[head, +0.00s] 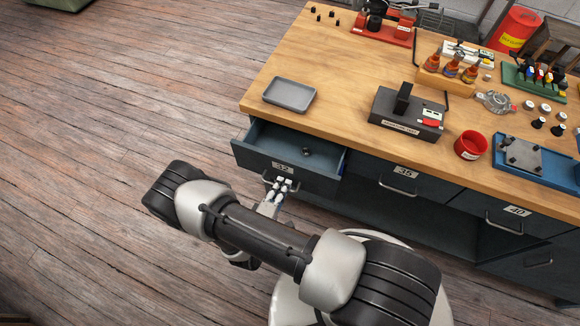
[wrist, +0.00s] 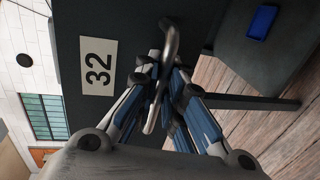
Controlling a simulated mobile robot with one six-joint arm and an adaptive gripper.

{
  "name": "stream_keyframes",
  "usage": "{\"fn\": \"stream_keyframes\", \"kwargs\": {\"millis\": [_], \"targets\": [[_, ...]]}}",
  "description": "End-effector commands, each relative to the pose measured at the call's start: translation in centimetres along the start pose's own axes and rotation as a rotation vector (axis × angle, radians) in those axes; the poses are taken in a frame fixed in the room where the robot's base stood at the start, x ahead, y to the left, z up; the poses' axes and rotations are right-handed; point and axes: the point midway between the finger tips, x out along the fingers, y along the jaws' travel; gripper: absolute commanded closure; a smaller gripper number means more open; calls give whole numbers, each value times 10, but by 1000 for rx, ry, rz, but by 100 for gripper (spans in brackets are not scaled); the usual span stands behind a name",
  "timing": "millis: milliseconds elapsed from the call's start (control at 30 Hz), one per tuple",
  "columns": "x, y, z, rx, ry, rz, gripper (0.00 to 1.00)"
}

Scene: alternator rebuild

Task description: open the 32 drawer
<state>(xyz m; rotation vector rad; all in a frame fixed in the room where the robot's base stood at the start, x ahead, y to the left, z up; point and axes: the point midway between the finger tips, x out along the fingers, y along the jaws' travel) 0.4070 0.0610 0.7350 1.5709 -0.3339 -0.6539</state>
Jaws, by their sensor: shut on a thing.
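The 32 drawer (head: 262,160) is at the left end of the workbench and stands pulled out, its inside showing from above. A small dark round item (head: 306,152) lies in it. Its white 32 label (wrist: 98,66) is plain in the wrist view, on the dark drawer front. My gripper (head: 280,187) is at the drawer front, just below the label. In the wrist view its fingers (wrist: 158,90) are closed around the metal bar handle (wrist: 170,45). Part of the handle is hidden by the fingers.
The 36 drawer (head: 402,183) and 40 drawer (head: 510,222) beside it are shut. On the wooden benchtop (head: 335,100) are a grey tray (head: 289,95), a black tester block (head: 407,113) and a red cup (head: 471,145). Open plank floor (head: 110,100) lies to the left.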

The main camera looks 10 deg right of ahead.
Motion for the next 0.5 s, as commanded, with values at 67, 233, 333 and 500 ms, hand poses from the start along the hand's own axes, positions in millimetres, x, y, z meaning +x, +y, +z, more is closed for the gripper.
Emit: {"fn": "stream_keyframes", "kwargs": {"millis": [67, 233, 333, 500], "targets": [[-23, -4, -2, -3, 9, 2, 100], [-60, -12, -2, -1, 8, 2, 100], [-78, -16, -1, 0, 6, 2, 100], [-99, -20, -1, 0, 2, 3, 100]]}}
